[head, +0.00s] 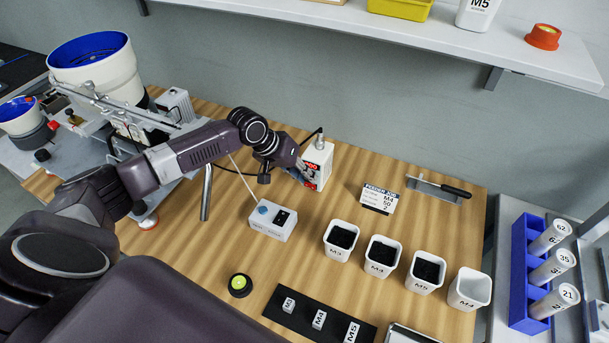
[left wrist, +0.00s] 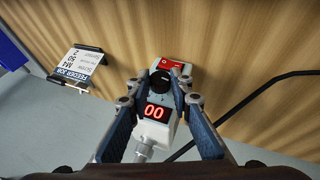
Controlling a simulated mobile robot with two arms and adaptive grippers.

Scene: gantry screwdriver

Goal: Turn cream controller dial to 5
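The cream controller (head: 319,158) stands upright on the wooden table, with red markings on its face. In the left wrist view, the controller (left wrist: 157,127) has a red display reading 00, a black dial (left wrist: 160,82) and a red panel beyond the dial. My left gripper (head: 303,177) is at the controller's face, partly hidden by its own wrist in the head view. In the left wrist view its two fingers (left wrist: 162,88) are apart, one on each side of the dial. I cannot tell whether they touch it. My right gripper is not in view.
A white box (head: 270,224) with a blue knob and black switch sits in front of the controller. White bins (head: 341,240) stand to the right. A job card (head: 379,198) stands behind them. A black cable runs beside the controller. A shelf (head: 450,40) overhangs the back.

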